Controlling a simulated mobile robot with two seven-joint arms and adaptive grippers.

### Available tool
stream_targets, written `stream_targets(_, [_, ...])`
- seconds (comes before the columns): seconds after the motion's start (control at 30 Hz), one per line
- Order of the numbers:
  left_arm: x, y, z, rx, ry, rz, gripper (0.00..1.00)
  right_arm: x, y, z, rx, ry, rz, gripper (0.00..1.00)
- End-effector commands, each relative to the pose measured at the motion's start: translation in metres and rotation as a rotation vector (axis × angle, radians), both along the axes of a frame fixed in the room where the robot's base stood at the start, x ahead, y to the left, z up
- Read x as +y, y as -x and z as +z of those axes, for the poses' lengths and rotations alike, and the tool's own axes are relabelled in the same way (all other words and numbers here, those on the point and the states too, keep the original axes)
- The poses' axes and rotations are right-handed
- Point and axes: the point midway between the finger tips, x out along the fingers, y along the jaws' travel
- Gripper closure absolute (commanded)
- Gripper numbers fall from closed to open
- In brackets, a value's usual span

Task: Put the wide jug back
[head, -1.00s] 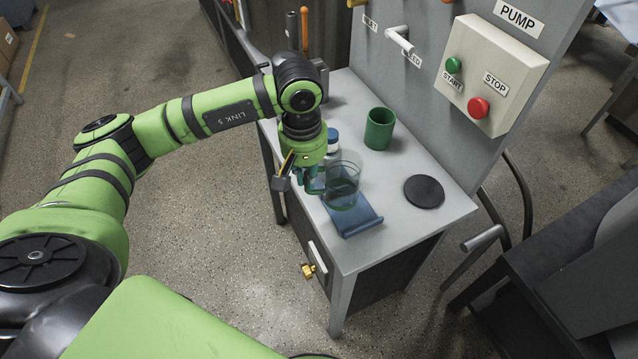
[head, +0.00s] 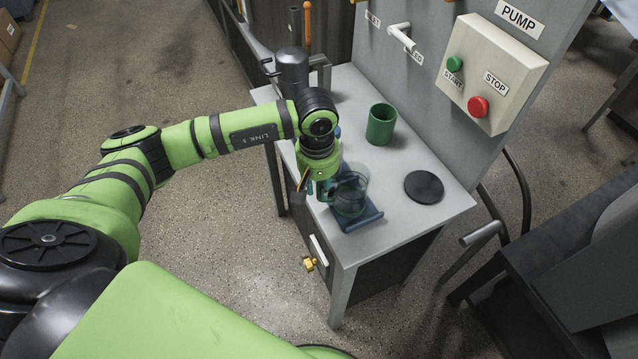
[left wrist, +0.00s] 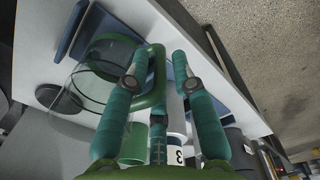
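The wide jug (head: 350,198) is clear glass with a green rim and handle. In the head view it is over the blue tray (head: 371,219) at the table's front edge; I cannot tell whether its base touches. My left gripper (head: 325,190) is at the jug's left side. In the left wrist view its teal fingers (left wrist: 160,70) are on both sides of the green handle (left wrist: 158,88), closed in around it, with a narrow gap seen by one finger. The jug's glass (left wrist: 95,72) shows left of the fingers. My right gripper is not in view.
A green mug (head: 381,125) and a black disc (head: 424,187) stand on the grey table (head: 425,215). A dark metal cylinder (head: 292,72) is at the back left. A white container marked 3 (left wrist: 177,153) is near the fingers. The pump panel (head: 492,75) rises behind.

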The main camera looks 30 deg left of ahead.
Motion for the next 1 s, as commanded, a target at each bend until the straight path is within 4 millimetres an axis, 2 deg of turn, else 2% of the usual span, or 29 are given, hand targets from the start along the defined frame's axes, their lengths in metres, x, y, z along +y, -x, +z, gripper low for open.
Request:
stream_targets(0.3, [0.0, 0.0, 0.001, 0.0, 0.0, 0.0, 0.64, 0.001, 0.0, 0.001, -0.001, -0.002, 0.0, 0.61])
stream_targets(0.4, [0.0, 0.0, 0.005, -0.001, -0.001, 0.0, 0.64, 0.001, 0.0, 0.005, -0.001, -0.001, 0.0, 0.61])
stream_targets(0.47, [0.0, -0.001, 0.01, -0.003, 0.001, -0.001, 0.64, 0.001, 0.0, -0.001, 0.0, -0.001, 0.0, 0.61])
stream_targets(0.8, [0.001, 0.001, 0.08, -0.007, 0.0, -0.001, 0.64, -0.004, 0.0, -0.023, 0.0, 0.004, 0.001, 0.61])
stream_targets(1.0, [0.001, 0.003, 0.111, -0.002, 0.0, -0.001, 0.64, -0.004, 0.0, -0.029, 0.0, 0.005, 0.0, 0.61])
